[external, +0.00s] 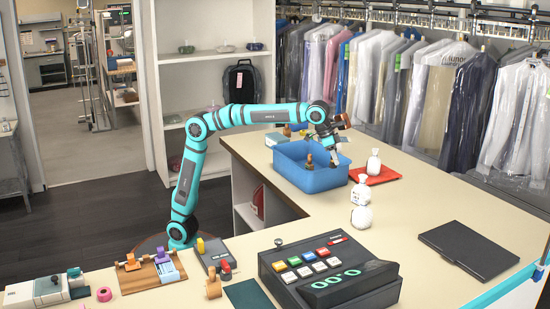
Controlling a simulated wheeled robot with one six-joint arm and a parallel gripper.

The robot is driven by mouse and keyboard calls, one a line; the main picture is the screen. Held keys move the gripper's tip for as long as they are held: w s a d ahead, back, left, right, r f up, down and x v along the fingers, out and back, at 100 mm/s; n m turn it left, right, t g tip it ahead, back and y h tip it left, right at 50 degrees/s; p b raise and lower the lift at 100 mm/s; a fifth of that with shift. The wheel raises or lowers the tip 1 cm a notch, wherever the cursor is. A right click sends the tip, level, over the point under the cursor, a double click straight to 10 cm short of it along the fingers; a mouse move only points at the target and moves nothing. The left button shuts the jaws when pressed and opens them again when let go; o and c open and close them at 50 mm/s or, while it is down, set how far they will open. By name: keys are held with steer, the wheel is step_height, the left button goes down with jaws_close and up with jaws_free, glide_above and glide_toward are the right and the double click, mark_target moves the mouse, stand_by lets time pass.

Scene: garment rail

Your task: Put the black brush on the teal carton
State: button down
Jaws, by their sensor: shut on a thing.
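My gripper (333,150) reaches down over the right part of the blue bin (312,181), shut on a small dark thing (335,160) that looks like the black brush. The fingers hide part of it, and I cannot tell whether it touches the bin floor. A small pale teal box (275,139), which may be the teal carton, stands on the counter behind the bin's left end, apart from my gripper.
A brown-handled thing (309,161) stands in the bin. A red tray (375,176) with a white bottle (373,162) lies to the right. A cash register (328,273) fills the near counter; bagged clothes hang behind.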

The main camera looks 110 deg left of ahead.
step_height(320, 180, up, 5)
steer(key=shift+r, duration=0.15)
steer(key=shift+a+r, duration=0.3)
steer(key=s+a+n+y, duration=0.1)
steer(key=s+a+n, duration=0.2)
steer(key=a, duration=0.8)
steer(key=s+a+n+y, duration=0.1)
steer(key=s+a+n, duration=0.15)
steer(key=a, duration=0.75)
steer(key=n+g+y, duration=0.1)
steer(key=n+g, duration=0.4)
steer(key=n, duration=0.6)
glide_above(278, 135)
steer(key=d, duration=0.2)
steer(key=f, duration=1)
steer(key=shift+w+a+f, duration=0.1)
steer(key=shift+a+f, duration=0.05)
steer(key=shift+a, duration=0.05)
steer(key=shift+y, duration=0.3)
steer(key=shift+f, duration=2.4)
steer(key=shift+f, duration=0.2)
